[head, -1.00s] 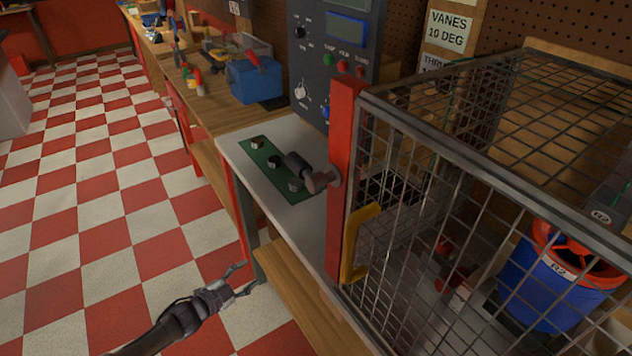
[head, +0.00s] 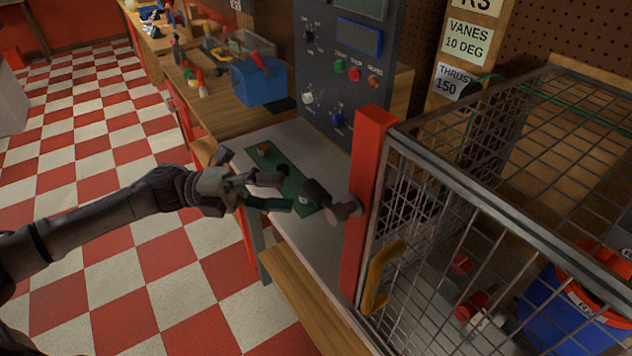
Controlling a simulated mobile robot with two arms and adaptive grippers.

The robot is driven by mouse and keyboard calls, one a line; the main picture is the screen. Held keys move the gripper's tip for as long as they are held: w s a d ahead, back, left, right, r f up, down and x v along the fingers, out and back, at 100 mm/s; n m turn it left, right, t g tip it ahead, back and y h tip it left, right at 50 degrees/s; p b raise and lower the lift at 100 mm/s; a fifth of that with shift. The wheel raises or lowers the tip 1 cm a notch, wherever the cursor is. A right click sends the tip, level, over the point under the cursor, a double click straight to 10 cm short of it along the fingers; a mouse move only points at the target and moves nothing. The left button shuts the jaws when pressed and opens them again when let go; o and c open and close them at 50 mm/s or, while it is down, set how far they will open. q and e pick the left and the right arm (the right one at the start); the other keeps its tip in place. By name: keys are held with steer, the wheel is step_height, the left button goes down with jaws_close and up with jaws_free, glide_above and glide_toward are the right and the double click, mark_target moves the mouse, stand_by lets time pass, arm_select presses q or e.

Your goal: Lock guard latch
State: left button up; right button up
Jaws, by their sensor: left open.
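The guard is a wire mesh cage (head: 480,215) with a red post (head: 368,195) at its near left corner. A yellow handle (head: 382,275) sits on the mesh beside the post. What looks like the latch, a grey rounded knob (head: 344,209) with a dark cylindrical end (head: 315,192), sticks out to the left of the post. I cannot tell its locked state. My left gripper (head: 287,192) is open and empty, its fingers pointing right toward the dark end, with a small gap in the picture. My right gripper is out of view.
A green mat (head: 297,181) with small parts lies on the grey table (head: 305,232) below my left gripper. A control panel (head: 345,80) stands behind. A blue box (head: 258,84) is on the wooden bench. A blue-and-red ducted rotor (head: 540,310) sits inside the cage.

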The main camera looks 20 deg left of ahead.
mark_target(306, 193)
arm_select(q)
steer(key=d, duration=0.2)
steer(key=d+p, duration=0.1)
steer(key=d, duration=0.1)
steer(key=d+r+p, duration=0.1)
steer(key=d, duration=0.1)
steer(key=shift+w+r, duration=0.1)
steer(key=shift+w, duration=0.2)
steer(key=shift+d, duration=0.5)
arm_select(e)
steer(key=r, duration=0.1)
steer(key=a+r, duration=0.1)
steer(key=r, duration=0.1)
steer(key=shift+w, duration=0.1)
arm_select(q)
jaws_close()
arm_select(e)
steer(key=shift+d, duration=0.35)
